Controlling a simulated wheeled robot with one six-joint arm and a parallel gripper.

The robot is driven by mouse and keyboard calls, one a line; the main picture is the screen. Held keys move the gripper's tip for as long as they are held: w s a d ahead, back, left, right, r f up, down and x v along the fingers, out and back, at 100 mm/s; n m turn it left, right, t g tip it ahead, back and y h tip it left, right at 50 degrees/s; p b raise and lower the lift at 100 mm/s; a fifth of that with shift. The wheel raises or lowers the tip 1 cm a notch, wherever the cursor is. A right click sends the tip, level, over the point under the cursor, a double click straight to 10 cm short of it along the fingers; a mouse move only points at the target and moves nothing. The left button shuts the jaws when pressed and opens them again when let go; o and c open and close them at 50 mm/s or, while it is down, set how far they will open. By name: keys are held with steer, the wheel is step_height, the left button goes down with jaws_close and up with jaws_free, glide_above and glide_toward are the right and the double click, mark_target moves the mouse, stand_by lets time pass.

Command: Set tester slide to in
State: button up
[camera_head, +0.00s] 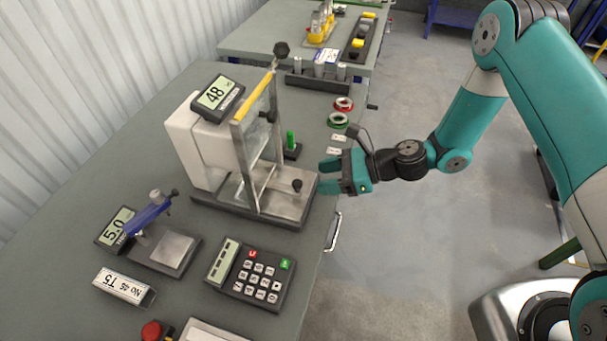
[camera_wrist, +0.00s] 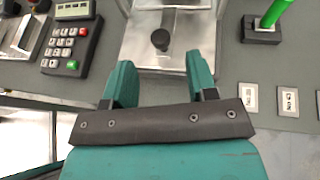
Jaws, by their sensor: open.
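The tester (camera_head: 185,150) is a white housing with a 48 display and an upright frame with a clear panel and a yellow-edged top. Its metal slide (camera_head: 281,204) lies low at the table-edge side and carries a dark knob (camera_head: 297,185). In the wrist view the slide (camera_wrist: 143,46) lies straight ahead, with the knob (camera_wrist: 160,40) centred between my fingers' lines. How far the slide sits in is hard to tell. My gripper (camera_head: 324,176) is open and empty, just right of the slide by the table edge. Its fingers (camera_wrist: 160,66) also show in the wrist view, short of the knob.
A keypad (camera_head: 260,277) and a small scale (camera_head: 172,250) lie in front of the tester. A green peg on a block (camera_head: 291,148), small labels (camera_head: 338,137) and red and green rings (camera_head: 343,104) lie behind my gripper. Open floor (camera_head: 385,240) lies right of the table.

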mark_target(298, 183)
steer(key=p+x, duration=0.1)
steer(key=x, duration=0.5)
